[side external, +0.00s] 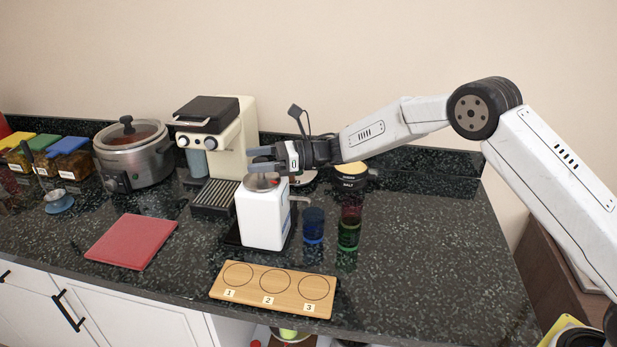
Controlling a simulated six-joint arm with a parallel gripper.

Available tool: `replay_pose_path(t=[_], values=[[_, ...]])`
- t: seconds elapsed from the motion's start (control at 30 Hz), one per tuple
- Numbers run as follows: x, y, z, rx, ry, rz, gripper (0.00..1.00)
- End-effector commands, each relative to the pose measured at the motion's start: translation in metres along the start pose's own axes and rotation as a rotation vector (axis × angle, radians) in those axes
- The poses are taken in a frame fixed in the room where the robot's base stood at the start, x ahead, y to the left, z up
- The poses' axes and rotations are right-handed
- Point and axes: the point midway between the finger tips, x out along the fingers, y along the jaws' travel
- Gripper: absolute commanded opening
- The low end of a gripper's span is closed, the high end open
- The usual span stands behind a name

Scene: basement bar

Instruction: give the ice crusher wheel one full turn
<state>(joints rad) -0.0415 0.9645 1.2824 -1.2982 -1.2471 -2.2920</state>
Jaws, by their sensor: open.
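The white box-shaped appliance (262,217), which looks like the ice crusher, stands upright on a dark base in the middle of the counter. A grey round part with a small red spot (262,183) is on its top; I cannot tell whether this is the wheel. My gripper (257,159) reaches in from the right, just above the appliance's top, with its fingers pointing left. It is open, with nothing seen between the fingers. My gripper hides part of the top's far side, and I cannot tell whether it touches.
A cream coffee machine (233,140) stands close behind. Blue (313,226) and green-red (349,228) glasses stand to the right, and a salt pot (349,180) behind them. A wooden numbered board (250,291) lies in front, a red board (131,241) at left. The right counter is clear.

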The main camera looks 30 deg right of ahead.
Motion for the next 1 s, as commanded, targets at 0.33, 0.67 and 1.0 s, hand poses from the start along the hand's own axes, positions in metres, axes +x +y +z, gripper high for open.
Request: replay_pose_path(t=[0.33,0.67,1.0], values=[[0.0143,0.0003,-0.0004,0.001,0.000,0.000,0.84],[0.0139,0.0003,-0.0003,0.001,0.000,0.000,0.30],[0.0138,0.0001,-0.0002,0.001,0.000,-0.008,0.00]])
